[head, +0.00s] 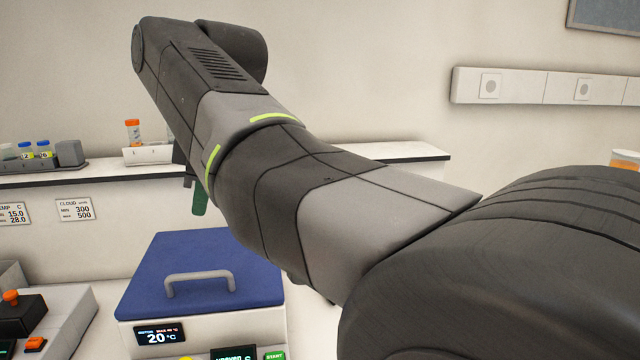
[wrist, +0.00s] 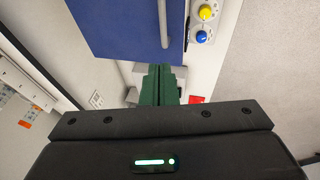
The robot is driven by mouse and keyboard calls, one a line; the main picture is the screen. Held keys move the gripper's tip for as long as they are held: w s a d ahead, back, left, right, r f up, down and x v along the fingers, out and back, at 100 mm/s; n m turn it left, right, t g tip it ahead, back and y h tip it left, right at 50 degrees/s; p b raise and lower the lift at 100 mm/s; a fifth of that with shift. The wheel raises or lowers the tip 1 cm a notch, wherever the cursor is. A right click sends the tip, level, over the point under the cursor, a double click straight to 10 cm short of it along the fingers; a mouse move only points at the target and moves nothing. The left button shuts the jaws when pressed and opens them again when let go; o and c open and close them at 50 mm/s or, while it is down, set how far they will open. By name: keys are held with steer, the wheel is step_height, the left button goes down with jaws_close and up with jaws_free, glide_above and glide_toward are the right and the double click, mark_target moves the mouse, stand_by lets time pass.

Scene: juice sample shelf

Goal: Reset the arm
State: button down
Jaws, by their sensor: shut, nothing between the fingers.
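My arm crosses the middle of the head view, raised in front of the shelf. My gripper (wrist: 160,72) shows in the wrist view as two green fingers lying together, with nothing between them. In the head view only a green part of it (head: 200,198) shows below the arm, near the shelf edge; the rest is hidden behind the arm.
A box with a blue lid and grey handle (head: 200,276) stands below the arm; its lid also shows in the wrist view (wrist: 115,25). The shelf (head: 100,170) holds an orange-capped vial (head: 133,132) in a white rack and several small bottles (head: 28,151) at left.

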steer(key=b, duration=0.3)
glide_toward(196, 276)
steer(key=x, duration=0.5)
steer(key=shift+w+a+r, duration=0.1)
steer(key=shift+a, duration=0.2)
steer(key=shift+b+x, duration=0.45)
steer(key=shift+x, duration=0.4)
steer(key=shift+d, duration=0.3)
